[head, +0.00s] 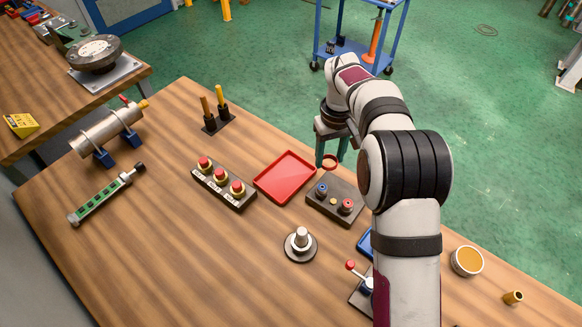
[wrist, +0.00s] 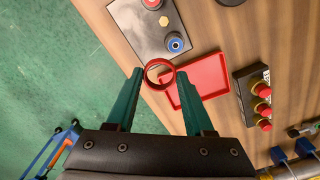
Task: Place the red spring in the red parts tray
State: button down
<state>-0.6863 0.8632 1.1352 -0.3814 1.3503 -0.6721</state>
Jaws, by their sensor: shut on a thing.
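The red spring (head: 330,161) looks like a short red ring. It also shows in the wrist view (wrist: 160,62), held between the green fingertips. My gripper (wrist: 159,75) is shut on it; in the head view the gripper (head: 329,164) is at the table's far edge. The red parts tray (head: 285,177) is a shallow empty rectangle lying on the table, just left of the spring in the head view. In the wrist view the spring partly overlaps the near corner of the tray (wrist: 205,78). I cannot tell the spring's height above the table.
A dark block with blue and red knobs (head: 334,198) stands right beside the tray. A box with several red buttons (head: 224,184) stands on its left. A round base with a metal post (head: 300,244) is in front. Bare table lies at the front left.

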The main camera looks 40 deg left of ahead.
send_over(285, 178)
jog(key=f, duration=0.6)
jog(key=shift+w+d+f, duration=0.1)
jog(key=shift+d+f, duration=0.15)
jog(key=shift+a+f, duration=0.2)
jog(key=shift+f, duration=1.9)
jog(key=shift+f, duration=0.1)
